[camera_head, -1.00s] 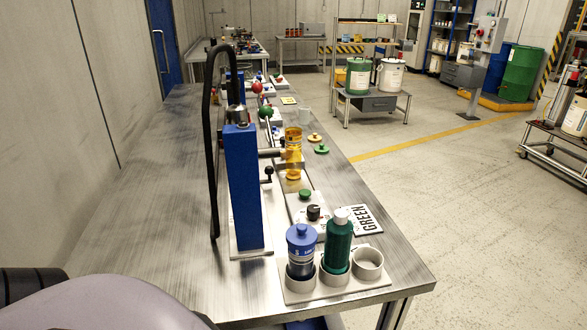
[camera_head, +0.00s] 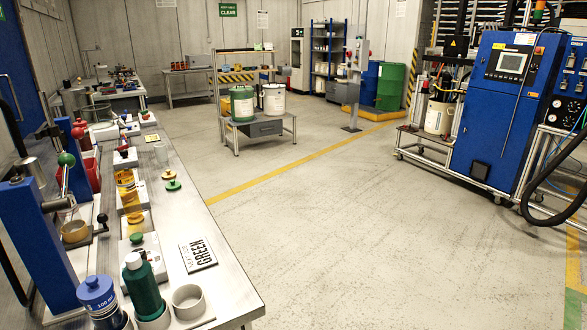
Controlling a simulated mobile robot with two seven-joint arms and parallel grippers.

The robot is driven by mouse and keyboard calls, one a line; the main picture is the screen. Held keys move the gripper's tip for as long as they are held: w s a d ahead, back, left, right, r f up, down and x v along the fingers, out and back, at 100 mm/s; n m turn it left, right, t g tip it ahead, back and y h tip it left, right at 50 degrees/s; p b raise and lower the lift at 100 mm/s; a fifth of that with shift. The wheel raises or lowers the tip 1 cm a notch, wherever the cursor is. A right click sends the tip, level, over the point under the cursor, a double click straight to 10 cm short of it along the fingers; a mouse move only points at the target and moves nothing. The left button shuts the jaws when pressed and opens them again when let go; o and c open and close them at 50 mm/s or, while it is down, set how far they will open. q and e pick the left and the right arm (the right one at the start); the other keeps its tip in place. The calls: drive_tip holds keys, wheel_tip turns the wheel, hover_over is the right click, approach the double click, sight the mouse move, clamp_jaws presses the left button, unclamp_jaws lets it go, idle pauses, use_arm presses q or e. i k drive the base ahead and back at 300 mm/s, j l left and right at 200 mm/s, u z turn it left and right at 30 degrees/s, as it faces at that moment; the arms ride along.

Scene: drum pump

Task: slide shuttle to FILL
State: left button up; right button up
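A blue upright column (camera_head: 38,240) stands at the left of the bench, with a brass-coloured ring (camera_head: 74,232) and a black-knobbed crank (camera_head: 101,221) beside it. An amber, yellow-labelled container (camera_head: 126,184) stands on a narrow pale strip to the right of the column. A yellow disc (camera_head: 135,217) and a green knob (camera_head: 137,238) are nearer along that line. I cannot tell which part is the shuttle, and no FILL mark is readable. Neither of my grippers is in view.
A blue-capped bottle (camera_head: 99,297) and a green bottle (camera_head: 142,283) stand in cups beside an empty grey cup (camera_head: 187,302) at the bench's near end. A GREEN sign (camera_head: 198,254) lies near the right edge. Open floor (camera_head: 330,240) lies right of the bench, before a blue machine (camera_head: 500,110).

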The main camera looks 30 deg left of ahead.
sight(83, 236)
drive_tip(key=i+l, duration=0.25)
drive_tip(key=i, duration=0.2)
drive_tip(key=i+l+z, duration=0.1)
drive_tip(key=i+l, duration=0.15)
drive_tip(key=i, duration=0.15)
drive_tip(key=i+u, duration=0.25)
drive_tip(key=i, duration=0.3)
drive_tip(key=i+l+u, duration=0.3)
drive_tip(key=i, duration=0.2)
drive_tip(key=i+u, duration=0.2)
drive_tip(key=u, duration=0.15)
drive_tip(key=i+u, duration=0.2)
drive_tip(key=u, duration=0.15)
drive_tip(key=i+l+u, duration=0.15)
drive_tip(key=u, duration=0.2)
drive_tip(key=i+u, duration=0.15)
drive_tip(key=u, duration=0.2)
drive_tip(key=i+l+u, duration=0.15)
drive_tip(key=u, duration=0.25)
drive_tip(key=i+l+u, duration=0.1)
drive_tip(key=u, duration=0.25)
drive_tip(key=i+l+u, duration=0.15)
drive_tip(key=u, duration=0.3)
drive_tip(key=i+l+u, duration=0.1)
drive_tip(key=l+u, duration=0.35)
drive_tip(key=i+l+u, duration=0.15)
drive_tip(key=l+u, duration=0.15)
drive_tip(key=i+l+u, duration=0.1)
drive_tip(key=l+u, duration=0.2)
